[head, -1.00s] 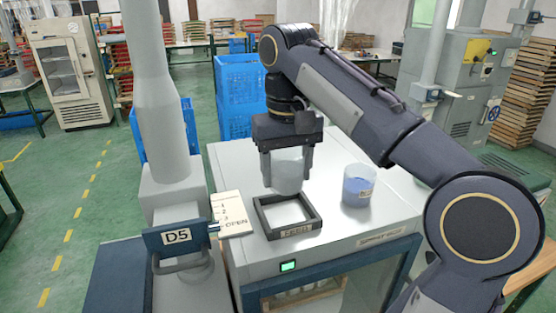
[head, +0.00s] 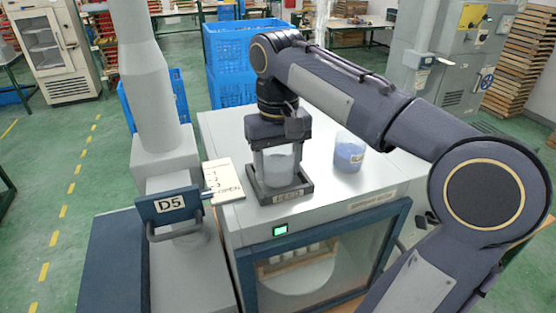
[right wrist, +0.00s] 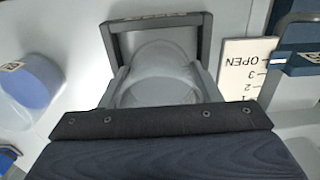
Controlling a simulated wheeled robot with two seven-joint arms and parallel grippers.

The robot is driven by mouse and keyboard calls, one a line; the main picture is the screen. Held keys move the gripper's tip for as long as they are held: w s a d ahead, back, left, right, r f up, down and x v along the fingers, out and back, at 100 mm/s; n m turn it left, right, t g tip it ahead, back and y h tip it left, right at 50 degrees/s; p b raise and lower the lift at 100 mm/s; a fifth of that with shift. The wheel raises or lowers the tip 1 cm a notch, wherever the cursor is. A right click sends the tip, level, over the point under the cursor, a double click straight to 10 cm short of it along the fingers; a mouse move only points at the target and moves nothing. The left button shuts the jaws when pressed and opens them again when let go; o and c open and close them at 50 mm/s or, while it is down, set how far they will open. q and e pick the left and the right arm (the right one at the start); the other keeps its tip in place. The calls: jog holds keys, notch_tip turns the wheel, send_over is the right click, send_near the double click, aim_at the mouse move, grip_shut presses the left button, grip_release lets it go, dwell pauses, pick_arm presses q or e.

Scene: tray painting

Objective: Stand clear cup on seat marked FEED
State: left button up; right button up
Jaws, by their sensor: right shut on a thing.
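The clear cup (head: 277,168) stands upright between the fingers of my right gripper (head: 278,158), which is shut on it. The seat (head: 264,199) is a dark square frame on the grey cabinet top, with a small label on its front side, too small to read surely now. The cup's lower end is within the frame's outline; I cannot tell whether it touches the bottom. In the right wrist view the cup (right wrist: 158,72) shows between the fingers, with the seat's dark frame (right wrist: 150,23) around its far side. My left gripper is not in view.
A clear cup with blue contents (head: 349,155) stands on the cabinet top (head: 325,197), right of the seat. A card marked OPEN (head: 223,181) and a D5 handle plate (head: 169,204) are at left. Blue crates (head: 235,55) stand behind on the floor.

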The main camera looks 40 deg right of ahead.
jog(key=shift+f+b, duration=0.4)
jog(key=shift+f, duration=0.15)
jog(key=o, duration=1.3)
jog(key=shift+c, duration=0.2)
jog(key=shift+o, duration=0.3)
notch_tip(320, 180, up, 7)
jog(key=shift+r, duration=0.1)
jog(key=shift+r+p, duration=0.3)
